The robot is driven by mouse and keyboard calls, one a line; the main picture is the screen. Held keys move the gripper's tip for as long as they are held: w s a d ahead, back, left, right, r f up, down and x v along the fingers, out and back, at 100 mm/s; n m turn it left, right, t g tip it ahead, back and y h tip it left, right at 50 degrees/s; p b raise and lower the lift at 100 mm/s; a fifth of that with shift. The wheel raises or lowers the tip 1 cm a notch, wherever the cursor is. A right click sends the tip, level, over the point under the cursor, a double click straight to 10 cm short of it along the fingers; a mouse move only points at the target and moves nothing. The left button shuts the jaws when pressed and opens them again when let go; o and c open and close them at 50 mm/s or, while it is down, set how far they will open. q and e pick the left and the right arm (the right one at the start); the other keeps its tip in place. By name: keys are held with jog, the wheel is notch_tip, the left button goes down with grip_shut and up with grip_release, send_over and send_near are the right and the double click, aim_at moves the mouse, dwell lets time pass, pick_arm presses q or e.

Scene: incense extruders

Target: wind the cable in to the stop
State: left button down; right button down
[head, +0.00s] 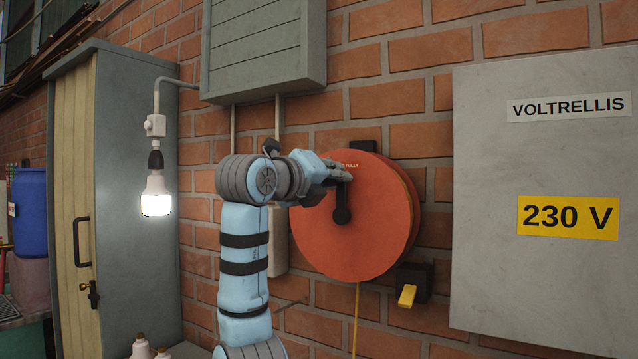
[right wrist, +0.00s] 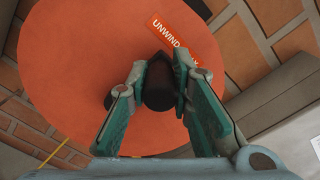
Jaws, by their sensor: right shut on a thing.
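An orange cable reel (head: 365,235) is mounted on the brick wall, and its round face fills much of the right wrist view (right wrist: 75,70). A black crank (head: 342,205) sits on the reel's face. A yellow cable (head: 355,320) hangs straight down from the reel's underside. My right gripper (head: 345,172) is at the upper part of the reel. In the right wrist view its two fingers are shut on the dark crank handle (right wrist: 159,82). A label reading "UNWIND" (right wrist: 170,32), partly covered by a finger, is on the reel face. My left gripper is not in view.
A black box with a yellow lever (head: 407,296) is below right of the reel. A grey cabinet marked 230 V (head: 490,250) stands at right. A lit lamp (head: 155,200) hangs at left, beside a tall cupboard (head: 140,270). A grey box (head: 265,50) is above my arm.

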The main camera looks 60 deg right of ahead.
jog(key=shift+f, duration=0.1)
jog(key=c, duration=1.4)
grip_release()
jog(key=shift+s, duration=0.1)
jog(key=shift+a, duration=0.15)
jog(key=a, duration=0.4)
jog(key=w+a, duration=0.1)
jog(key=a, duration=0.6)
jog(key=shift+w+a, duration=0.15)
jog(key=shift+a, duration=0.25)
jog(key=shift+d, duration=0.1)
